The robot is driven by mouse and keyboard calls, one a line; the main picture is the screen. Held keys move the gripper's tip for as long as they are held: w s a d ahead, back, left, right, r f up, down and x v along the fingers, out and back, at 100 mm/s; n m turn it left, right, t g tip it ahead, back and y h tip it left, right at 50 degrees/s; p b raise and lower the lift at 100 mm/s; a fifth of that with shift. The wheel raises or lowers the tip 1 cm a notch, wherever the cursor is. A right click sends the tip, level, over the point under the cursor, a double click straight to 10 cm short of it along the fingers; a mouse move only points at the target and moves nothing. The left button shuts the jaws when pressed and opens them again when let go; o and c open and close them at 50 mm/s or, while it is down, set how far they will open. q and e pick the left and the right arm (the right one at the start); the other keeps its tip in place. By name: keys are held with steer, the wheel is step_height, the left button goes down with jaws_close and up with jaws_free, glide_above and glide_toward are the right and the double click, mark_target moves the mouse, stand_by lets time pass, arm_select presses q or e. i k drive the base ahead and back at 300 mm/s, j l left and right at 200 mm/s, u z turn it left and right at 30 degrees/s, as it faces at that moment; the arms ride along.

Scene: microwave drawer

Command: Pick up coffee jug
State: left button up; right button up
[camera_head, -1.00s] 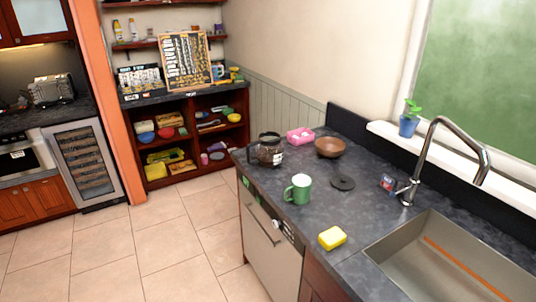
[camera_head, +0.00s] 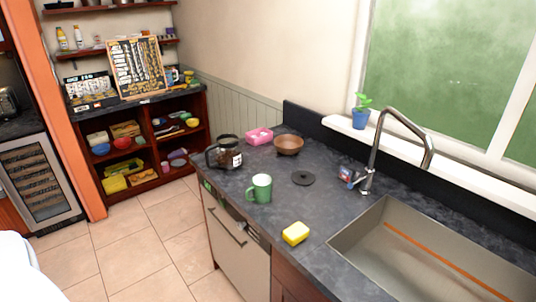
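The coffee jug (camera_head: 229,153) is a dark glass pot with a black handle on its left side and a pale label. It stands upright on the dark countertop (camera_head: 330,207), near the far left corner. Its top looks open. Neither of my grippers is in view. A white rounded shape at the lower left edge seems to be part of my own body.
A green mug (camera_head: 260,188) stands in front of the jug. A brown bowl (camera_head: 289,145) and a pink container (camera_head: 258,136) are behind it. Open floor (camera_head: 150,240) lies left.

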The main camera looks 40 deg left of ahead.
mark_target(229, 152)
steer(key=j+z, duration=0.9)
steer(key=k+j+z, duration=0.15)
steer(key=j, duration=0.2)
steer(key=k+j+z, duration=0.1)
steer(key=j, duration=0.25)
steer(key=k+j+z, duration=0.15)
steer(key=j, duration=0.2)
steer(key=k+j, duration=0.2)
steer(key=j, duration=0.2)
steer(key=k+j+z, duration=0.1)
steer(key=j, duration=0.35)
steer(key=k+j, duration=0.25)
steer(key=j, duration=0.15)
steer(key=k+j, duration=0.2)
steer(key=j, duration=0.2)
steer(key=k+j+z, duration=0.1)
steer(key=j, duration=0.25)
steer(key=k+j, duration=0.05)
steer(key=k, duration=0.05)
